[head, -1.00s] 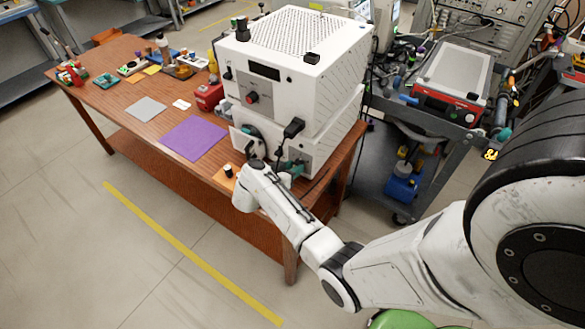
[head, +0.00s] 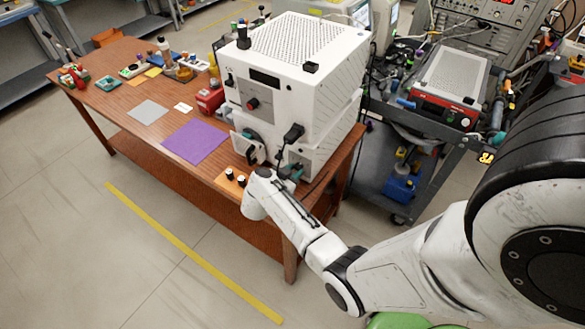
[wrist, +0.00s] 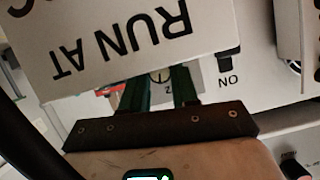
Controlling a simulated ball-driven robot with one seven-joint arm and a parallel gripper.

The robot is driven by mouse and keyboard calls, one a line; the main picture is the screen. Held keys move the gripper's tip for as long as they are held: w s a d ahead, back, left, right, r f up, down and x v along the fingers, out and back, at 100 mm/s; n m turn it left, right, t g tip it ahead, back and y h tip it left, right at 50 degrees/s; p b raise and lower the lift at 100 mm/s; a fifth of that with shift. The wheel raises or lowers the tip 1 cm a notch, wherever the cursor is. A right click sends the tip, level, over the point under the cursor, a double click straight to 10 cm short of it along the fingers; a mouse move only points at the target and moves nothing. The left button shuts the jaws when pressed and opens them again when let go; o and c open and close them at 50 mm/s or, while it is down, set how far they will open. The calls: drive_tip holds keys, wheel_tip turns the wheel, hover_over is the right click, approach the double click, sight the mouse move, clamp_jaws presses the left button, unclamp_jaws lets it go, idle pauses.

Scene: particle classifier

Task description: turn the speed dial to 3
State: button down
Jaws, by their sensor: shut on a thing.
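The white classifier machine (head: 300,105) stands on the wooden table. In the wrist view, a small round dial (wrist: 160,76) with a dark line on its face shows between the dark green fingers of my gripper (wrist: 163,92). A small mark like a 2 lies beside it; the rest of its scale is hidden. My gripper is shut on this dial. In the head view my gripper (head: 291,172) is at the machine's lower front, partly hidden by my wrist.
A white sign (wrist: 120,38) reading "RUN AT" upside down covers much of the wrist view. A black switch (wrist: 228,62) sits beside "ON". A purple mat (head: 195,141) lies left.

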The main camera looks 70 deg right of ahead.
drive_tip(key=shift+s+f+m+t+h, duration=0.15)
drive_tip(key=shift+m+t+h, duration=0.15)
drive_tip(key=shift+m+t, duration=0.85)
drive_tip(key=shift+m, duration=0.35)
drive_tip(key=c, duration=0.8)
unclamp_jaws()
drive_tip(key=shift+c, duration=0.2)
drive_tip(key=v, duration=1.1)
